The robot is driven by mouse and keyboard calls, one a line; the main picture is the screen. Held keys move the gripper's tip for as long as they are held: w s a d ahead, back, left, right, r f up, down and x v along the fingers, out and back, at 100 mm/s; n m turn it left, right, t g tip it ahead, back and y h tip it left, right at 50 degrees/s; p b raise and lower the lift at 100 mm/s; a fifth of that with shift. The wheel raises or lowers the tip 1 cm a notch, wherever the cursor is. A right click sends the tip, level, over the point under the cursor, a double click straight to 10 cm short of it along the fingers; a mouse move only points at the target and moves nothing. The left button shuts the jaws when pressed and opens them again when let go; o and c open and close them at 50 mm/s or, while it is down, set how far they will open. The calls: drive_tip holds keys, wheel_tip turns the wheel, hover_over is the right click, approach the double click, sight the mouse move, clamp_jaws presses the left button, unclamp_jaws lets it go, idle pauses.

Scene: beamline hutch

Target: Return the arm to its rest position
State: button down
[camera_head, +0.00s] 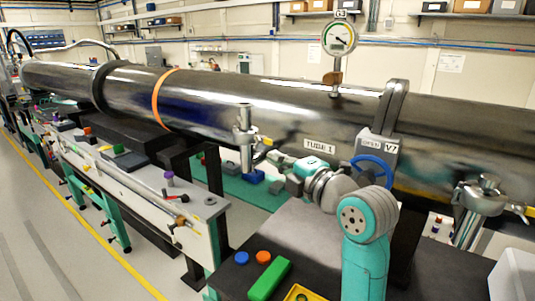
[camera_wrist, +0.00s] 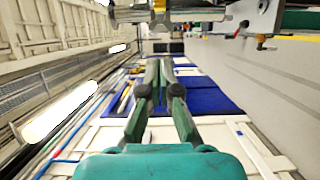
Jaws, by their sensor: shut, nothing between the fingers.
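My arm (camera_head: 366,240) rises from the lower right in the head view, bends at a teal joint and reaches left in front of the large dark tube (camera_head: 245,105). My gripper (camera_head: 268,156) is at its end, close to the tube's lower side in the picture; whether it touches anything there cannot be told. In the wrist view my gripper (camera_wrist: 159,68) points away from the camera, its two dark fingers together and empty. Blue and white surfaces lie beyond it.
A valve with a blue handwheel (camera_head: 373,171) and a dial gauge (camera_head: 338,39) sit on the tube near my arm. A metal post fitting (camera_head: 245,135) stands left of my gripper. A green block (camera_head: 269,279) lies on the dark top below. The floor at left is clear.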

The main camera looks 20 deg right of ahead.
drive_tip(key=shift+v, duration=2.25)
drive_tip(key=s+a+f+m+h, duration=0.15)
drive_tip(key=s+f+m, duration=0.35)
drive_tip(key=f, duration=0.5)
drive_tip(key=s+f+m+g+h, duration=0.15)
drive_tip(key=s+f+m, duration=0.25)
drive_tip(key=f, duration=0.6)
drive_tip(key=s+f+m+t+h, duration=0.15)
drive_tip(key=s+f+m, duration=0.35)
drive_tip(key=f, duration=0.5)
drive_tip(key=s+a+f+m+g, duration=0.1)
drive_tip(key=s+f+m, duration=0.2)
drive_tip(key=s, duration=1.2)
drive_tip(key=s+a+f+m+g, duration=0.1)
drive_tip(key=s+f+m, duration=0.2)
drive_tip(key=s, duration=1.2)
drive_tip(key=shift+s+a+f+m+g, duration=0.2)
drive_tip(key=shift+a+f+m+g, duration=0.15)
drive_tip(key=shift+m, duration=0.25)
drive_tip(key=shift+h, duration=0.25)
